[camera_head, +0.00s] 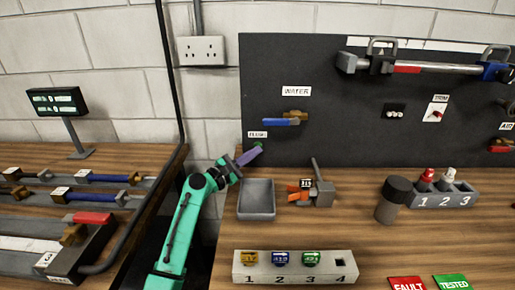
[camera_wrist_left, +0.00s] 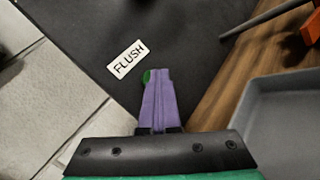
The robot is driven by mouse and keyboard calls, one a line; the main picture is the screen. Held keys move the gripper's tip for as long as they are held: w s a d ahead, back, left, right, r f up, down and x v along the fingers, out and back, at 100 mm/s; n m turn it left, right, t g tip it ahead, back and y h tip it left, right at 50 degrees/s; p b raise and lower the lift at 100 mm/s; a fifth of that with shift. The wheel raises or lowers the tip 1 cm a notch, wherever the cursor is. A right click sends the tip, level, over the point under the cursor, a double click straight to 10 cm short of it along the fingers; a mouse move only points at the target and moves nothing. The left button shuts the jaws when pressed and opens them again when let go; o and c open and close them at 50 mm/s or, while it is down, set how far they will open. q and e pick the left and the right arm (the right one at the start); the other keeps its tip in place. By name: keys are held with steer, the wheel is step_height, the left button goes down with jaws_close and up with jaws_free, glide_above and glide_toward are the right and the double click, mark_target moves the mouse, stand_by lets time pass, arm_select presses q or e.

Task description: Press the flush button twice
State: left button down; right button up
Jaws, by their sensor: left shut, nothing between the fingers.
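The green flush button (camera_head: 257,144) sits low on the dark upright panel, just under the white FLUSH label (camera_head: 258,134). My left gripper (camera_head: 256,151) has purple fingers that are shut and empty. Its fingertips are at the button and cover part of it; I cannot tell whether they press it. In the left wrist view, a sliver of the green button (camera_wrist_left: 147,76) shows at the left side of the fingertips (camera_wrist_left: 156,70), below the FLUSH label (camera_wrist_left: 126,59). My right gripper is not in view.
A grey tray (camera_head: 257,213) stands just right of my left arm. A grey fixture (camera_head: 322,191) with an upright rod and orange part is beside it. A blue-handled WATER valve (camera_head: 283,122) juts from the panel above. A numbered block (camera_head: 294,280) lies in front.

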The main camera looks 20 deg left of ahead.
arm_select(q)
steer(key=shift+s+d+p, duration=0.25)
steer(key=shift+s+p, duration=0.45)
steer(key=shift+s, duration=0.1)
steer(key=shift+s+d+p, duration=0.15)
steer(key=shift+s+p, duration=0.35)
steer(key=shift+p, duration=0.05)
steer(key=s, duration=0.1)
steer(key=s+p, duration=0.1)
steer(key=shift+s+d+r, duration=0.1)
steer(key=shift+s+d, duration=0.2)
steer(key=shift+s+d+p, duration=0.15)
steer(key=shift+s+p, duration=0.3)
steer(key=shift+s, duration=0.2)
stand_by(1.2)
